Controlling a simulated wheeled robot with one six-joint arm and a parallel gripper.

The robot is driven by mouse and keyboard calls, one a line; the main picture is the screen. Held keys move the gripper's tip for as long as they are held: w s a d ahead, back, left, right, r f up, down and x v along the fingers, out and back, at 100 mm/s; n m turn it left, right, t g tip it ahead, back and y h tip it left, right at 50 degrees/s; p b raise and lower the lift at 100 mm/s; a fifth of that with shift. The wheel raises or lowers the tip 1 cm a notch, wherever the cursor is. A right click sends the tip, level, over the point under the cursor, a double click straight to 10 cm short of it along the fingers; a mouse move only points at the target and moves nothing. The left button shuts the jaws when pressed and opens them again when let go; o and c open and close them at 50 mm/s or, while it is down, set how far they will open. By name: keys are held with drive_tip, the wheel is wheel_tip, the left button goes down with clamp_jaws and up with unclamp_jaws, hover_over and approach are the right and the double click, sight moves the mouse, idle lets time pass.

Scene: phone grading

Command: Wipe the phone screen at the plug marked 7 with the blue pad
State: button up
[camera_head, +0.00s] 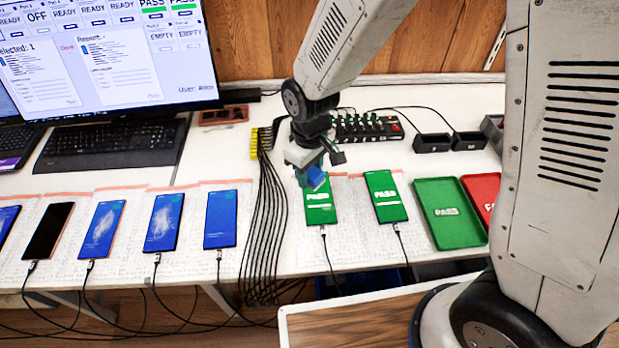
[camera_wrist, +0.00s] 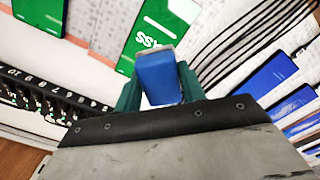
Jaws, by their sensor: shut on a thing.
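My gripper (camera_head: 311,166) is shut on the blue pad (camera_head: 315,178). In the wrist view the pad (camera_wrist: 158,78) sits between the green jaws (camera_wrist: 157,88). The pad is over the upper part of a phone with a green PASS screen (camera_head: 320,208); whether it touches is unclear. Two phones to the left have blue screens with whitish smudges, one phone (camera_head: 102,229) and another phone (camera_head: 163,222). I cannot read which phone's plug is marked 7.
A black phone (camera_head: 48,231) lies at left; another green PASS phone (camera_head: 385,197) lies right. A green tray (camera_head: 463,240) and red tray (camera_head: 481,187) are further right. A bundle of black cables (camera_head: 265,230) crosses the table edge. The monitor (camera_head: 110,75) and keyboard (camera_head: 110,145) stand behind.

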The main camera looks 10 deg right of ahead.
drive_tip(key=shift+r, duration=1)
